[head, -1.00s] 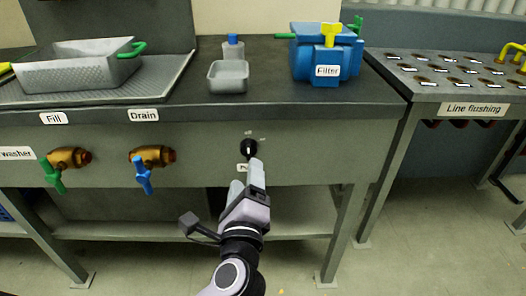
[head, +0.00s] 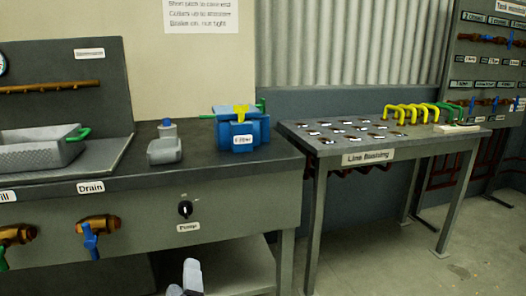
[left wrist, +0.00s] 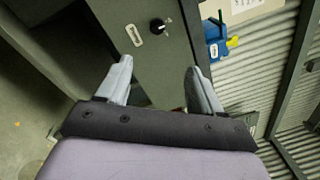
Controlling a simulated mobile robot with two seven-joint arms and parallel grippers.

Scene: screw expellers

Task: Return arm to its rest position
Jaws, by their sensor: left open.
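My left gripper (head: 186,278) shows at the bottom edge of the head view, below the worktop front and apart from the black pump knob (head: 185,209). Most of that arm is out of the picture. In the left wrist view the two grey fingers of the left gripper (left wrist: 160,72) are spread with nothing between them. The knob (left wrist: 158,26) lies beyond the fingertips there, on the grey panel. My right gripper is in neither view.
The worktop front carries brass valves with a blue handle (head: 90,240) and a green handle. A grey tray (head: 40,150), a small grey container (head: 164,150) and the blue filter (head: 242,130) stand on top. The line flushing table (head: 370,158) stands right. Floor (head: 400,265) before it is clear.

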